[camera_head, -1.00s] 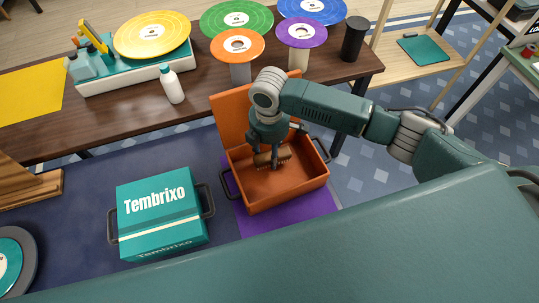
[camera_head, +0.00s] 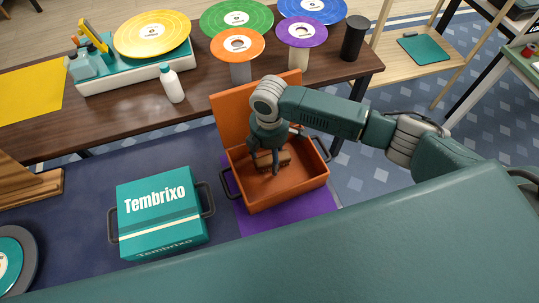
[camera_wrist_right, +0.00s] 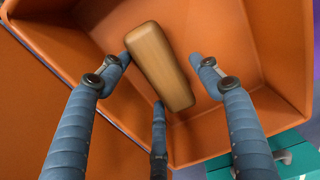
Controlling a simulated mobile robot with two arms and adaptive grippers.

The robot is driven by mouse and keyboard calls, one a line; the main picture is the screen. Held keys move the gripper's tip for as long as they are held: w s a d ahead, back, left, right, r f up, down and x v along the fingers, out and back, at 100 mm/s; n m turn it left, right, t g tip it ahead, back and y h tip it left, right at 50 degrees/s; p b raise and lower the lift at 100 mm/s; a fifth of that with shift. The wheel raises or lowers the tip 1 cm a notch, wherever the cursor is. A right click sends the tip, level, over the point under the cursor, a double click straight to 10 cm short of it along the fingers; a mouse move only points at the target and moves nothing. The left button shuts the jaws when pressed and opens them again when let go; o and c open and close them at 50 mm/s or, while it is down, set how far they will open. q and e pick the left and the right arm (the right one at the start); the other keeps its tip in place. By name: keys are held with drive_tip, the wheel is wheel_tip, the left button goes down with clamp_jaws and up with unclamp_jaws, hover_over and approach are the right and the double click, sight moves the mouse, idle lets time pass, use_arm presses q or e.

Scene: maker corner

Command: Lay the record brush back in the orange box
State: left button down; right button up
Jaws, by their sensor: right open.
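The orange box (camera_head: 292,186) stands with its lid raised at the back. The record brush (camera_head: 285,158), a brown wooden block, lies inside it on the floor, partly hidden by my right gripper in the head view. My left gripper is not in view.
A closed teal Tembrixo box (camera_head: 160,212) with dark handles stands to the left of the orange box. A purple mat (camera_head: 315,222) lies under the orange box. Behind, a dark wooden table holds coloured records on stands, a white bottle (camera_head: 171,85) and a turntable (camera_head: 130,70).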

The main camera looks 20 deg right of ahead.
sight(269, 156)
wheel_tip(269, 156, up, 12)
drive_tip(key=shift+b, duration=0.3)
idle(0.6)
